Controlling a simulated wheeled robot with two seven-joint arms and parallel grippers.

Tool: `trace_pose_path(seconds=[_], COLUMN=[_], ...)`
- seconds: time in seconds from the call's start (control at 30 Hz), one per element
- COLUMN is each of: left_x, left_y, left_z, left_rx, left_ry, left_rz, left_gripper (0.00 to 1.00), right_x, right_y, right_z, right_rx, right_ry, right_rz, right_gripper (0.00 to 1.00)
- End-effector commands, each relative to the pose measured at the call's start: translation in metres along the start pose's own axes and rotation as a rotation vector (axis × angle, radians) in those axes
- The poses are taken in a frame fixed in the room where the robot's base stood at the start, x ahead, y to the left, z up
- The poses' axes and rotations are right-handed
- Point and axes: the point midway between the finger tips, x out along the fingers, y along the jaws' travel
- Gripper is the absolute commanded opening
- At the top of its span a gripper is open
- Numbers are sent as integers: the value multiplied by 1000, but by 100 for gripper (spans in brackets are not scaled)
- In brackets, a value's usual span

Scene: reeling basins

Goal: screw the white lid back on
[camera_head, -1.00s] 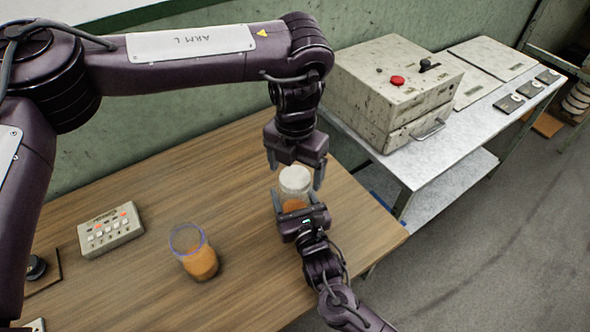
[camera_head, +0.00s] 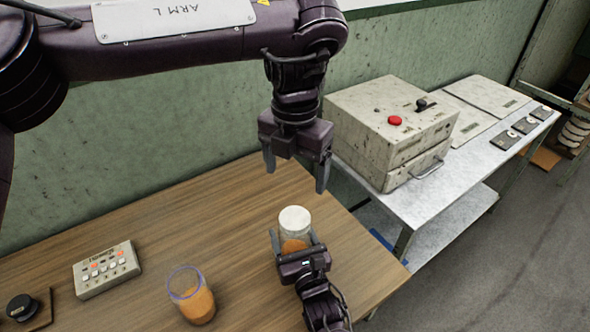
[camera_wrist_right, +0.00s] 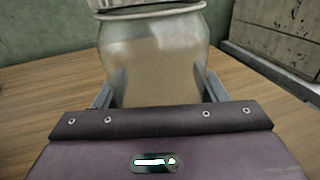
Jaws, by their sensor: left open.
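The white lid (camera_head: 294,219) sits on top of a clear jar (camera_head: 307,236) with orange contents, upright on the wooden table. In the right wrist view the lid's lower edge (camera_wrist_right: 148,11) rests at the jar's neck; how tightly it is screwed cannot be told. My right gripper (camera_head: 294,240) has a finger on each side of the jar body (camera_wrist_right: 155,65) and is closed on it. My left gripper (camera_head: 296,173) is open and empty, pointing down above the lid with a clear gap.
A second, lidless jar (camera_head: 192,295) with a bluish rim and orange contents stands left on the table (camera_head: 180,235). A button box (camera_head: 106,270) and a black knob (camera_head: 22,307) are farther left. A metal bench (camera_head: 420,195) with a machine box (camera_head: 385,125) stands right.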

Motion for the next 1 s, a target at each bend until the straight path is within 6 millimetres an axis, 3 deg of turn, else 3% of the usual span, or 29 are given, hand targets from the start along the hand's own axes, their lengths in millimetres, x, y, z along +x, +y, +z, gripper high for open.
trace_pose_path(seconds=[0.03,0.17,0.47,0.8,1.0], left_x=[0,0,1,8,9], left_y=[0,0,0,0,0], left_z=[0,0,0,0,0], left_rx=[0,0,0,0,0], left_ry=[0,0,0,0,0], left_rz=[0,0,0,0,0], left_gripper=[82,82,82,82,82], right_x=[0,0,-3,-55,-76], right_y=[0,0,0,0,0], right_z=[0,0,-1,-2,-1], right_rx=[0,0,0,0,0], right_ry=[0,0,0,2,1], right_rz=[0,0,0,1,0], right_gripper=[73,88,88,88,88])
